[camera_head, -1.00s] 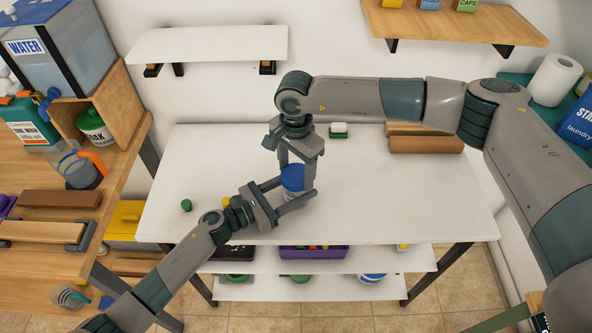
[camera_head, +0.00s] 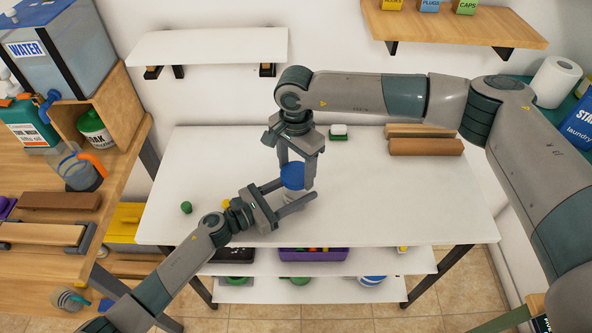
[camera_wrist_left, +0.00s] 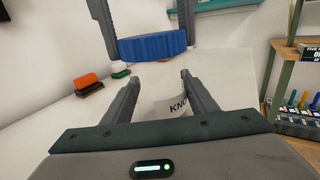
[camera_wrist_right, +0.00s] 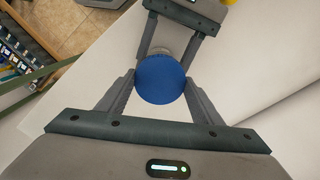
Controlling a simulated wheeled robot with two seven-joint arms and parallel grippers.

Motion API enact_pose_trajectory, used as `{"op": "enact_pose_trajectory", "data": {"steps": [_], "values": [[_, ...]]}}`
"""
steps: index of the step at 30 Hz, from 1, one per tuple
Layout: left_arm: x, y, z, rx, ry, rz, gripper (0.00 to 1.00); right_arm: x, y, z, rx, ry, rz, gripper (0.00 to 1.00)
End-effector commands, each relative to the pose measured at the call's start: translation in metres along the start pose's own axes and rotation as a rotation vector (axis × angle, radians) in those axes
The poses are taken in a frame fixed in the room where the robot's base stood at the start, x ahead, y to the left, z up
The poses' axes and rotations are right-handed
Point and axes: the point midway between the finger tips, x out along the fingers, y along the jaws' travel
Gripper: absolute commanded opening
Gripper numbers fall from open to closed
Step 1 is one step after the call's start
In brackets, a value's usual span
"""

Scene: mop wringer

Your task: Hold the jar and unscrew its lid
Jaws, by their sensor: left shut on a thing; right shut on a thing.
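My left gripper (camera_head: 299,191) is shut around the jar's body from the left front. My right gripper (camera_head: 294,176) points down from above and is shut on the blue lid (camera_head: 293,173), one finger on each side.
The white table (camera_head: 400,205) is mostly clear. A green ball (camera_head: 186,207) and a yellow item (camera_head: 227,203) lie at its left. A green-and-white sponge (camera_head: 338,132) and wooden blocks (camera_head: 425,147) lie at the back. A wall shelf (camera_head: 207,44) hangs behind.

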Motion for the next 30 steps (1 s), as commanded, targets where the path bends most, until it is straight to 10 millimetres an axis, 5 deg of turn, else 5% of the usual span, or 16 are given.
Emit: {"op": "enact_pose_trajectory", "data": {"steps": [20, 30], "values": [[0.000, 0.000, 0.000, 0.000, 0.000, 0.000, 0.00, -0.009, 0.000, 0.000, 0.000, 0.001, -0.001, 0.33], [0.000, 0.000, 0.000, 0.000, 0.000, 0.000, 0.00, -0.040, -0.001, 0.000, 0.000, 0.001, -0.003, 0.33]]}}
